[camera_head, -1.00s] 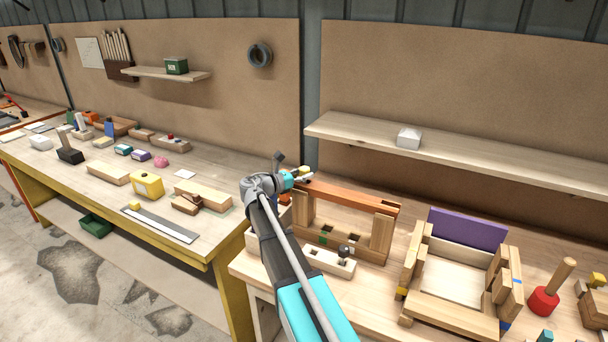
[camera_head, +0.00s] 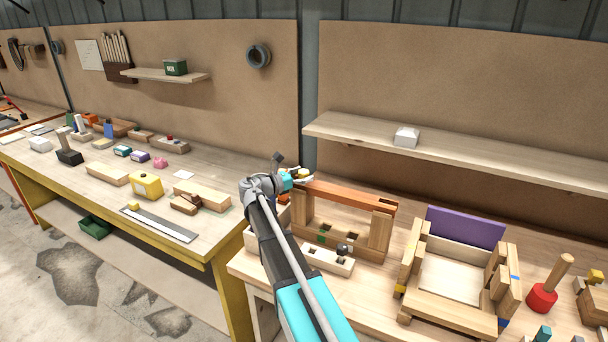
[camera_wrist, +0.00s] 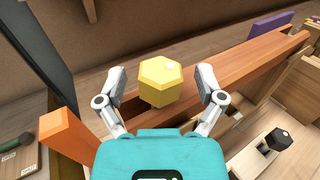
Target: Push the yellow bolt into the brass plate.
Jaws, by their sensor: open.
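The yellow bolt (camera_wrist: 160,80) shows its six-sided head in the wrist view, upright at the upper edge of an orange-brown wooden beam (camera_wrist: 245,65). Its shank is hidden. My gripper (camera_wrist: 161,74) is open, with one finger on each side of the head and a gap to each. In the head view, my gripper (camera_head: 300,175) is at the left end of the same beam (camera_head: 350,194), and the bolt (camera_head: 304,171) is a small yellow spot there. I cannot pick out the brass plate in either view.
The beam rests on a wooden frame (camera_head: 382,236) on the bench. A pale block with holes (camera_head: 325,260) stands in front of it. To the right are a wooden box-like jig (camera_head: 450,310) and a red-based mallet (camera_head: 542,297). A shelf (camera_head: 470,155) hangs behind.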

